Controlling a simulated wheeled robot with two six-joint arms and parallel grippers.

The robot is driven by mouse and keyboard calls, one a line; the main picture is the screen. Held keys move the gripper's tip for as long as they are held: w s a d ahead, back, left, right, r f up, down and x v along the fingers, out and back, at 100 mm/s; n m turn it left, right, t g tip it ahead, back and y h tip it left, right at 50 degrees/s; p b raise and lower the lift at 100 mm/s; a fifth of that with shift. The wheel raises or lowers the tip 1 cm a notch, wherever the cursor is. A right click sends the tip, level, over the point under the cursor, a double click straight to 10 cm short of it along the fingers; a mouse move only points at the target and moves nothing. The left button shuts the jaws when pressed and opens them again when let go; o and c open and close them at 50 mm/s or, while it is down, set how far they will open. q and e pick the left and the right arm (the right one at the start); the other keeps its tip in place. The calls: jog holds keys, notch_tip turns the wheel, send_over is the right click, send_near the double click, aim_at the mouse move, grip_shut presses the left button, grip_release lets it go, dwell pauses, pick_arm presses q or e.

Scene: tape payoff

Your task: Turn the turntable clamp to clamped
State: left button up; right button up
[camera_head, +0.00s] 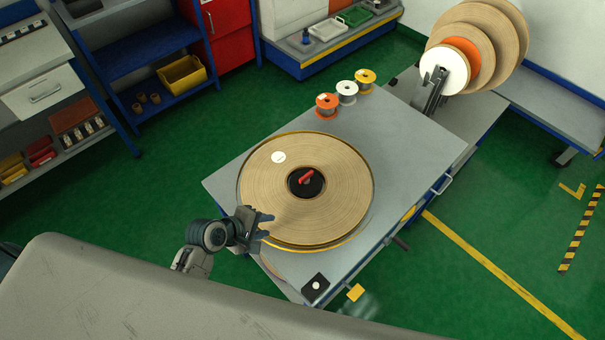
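The turntable clamp is a red handle (306,176) on a black hub (293,187) at the centre of a large tan tape roll (338,163). The roll lies flat on the turntable on the grey table (412,149). A round white label sits on the roll's upper left. My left gripper (268,225) is at the roll's lower left edge, apart from the red handle. Its two fingers point right with a gap between them, and nothing shows between them. My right gripper is not in view.
Several large upright reels (492,32) stand at the back right. A black block (315,286) with a white button is at the front corner. The right floor is clear.

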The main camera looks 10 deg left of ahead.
aim_at(305, 176)
pick_arm(q)
jog(key=w+r+n+t, duration=0.1)
jog(key=w+n, duration=0.2)
jog(key=n, duration=0.1)
jog(key=w+n+t+h, duration=0.1)
jog(key=w+n, duration=0.2)
jog(key=n, duration=0.1)
jog(key=w+d+r+n+t+h+p, duration=0.1)
jog(key=w+n, duration=0.2)
jog(key=n, duration=0.2)
jog(key=shift+r+t, duration=0.3)
jog(key=shift+r, duration=0.05)
jog(key=shift+w+a+r+n+t, duration=0.15)
jog(key=shift+w+n+t, duration=0.25)
jog(key=shift+n, duration=0.6)
jog(key=shift+w, duration=0.35)
jog(key=p+x, duration=0.1)
jog(key=x, duration=0.9)
jog(key=shift+d, duration=0.3)
jog(key=c, duration=0.7)
grip_shut()
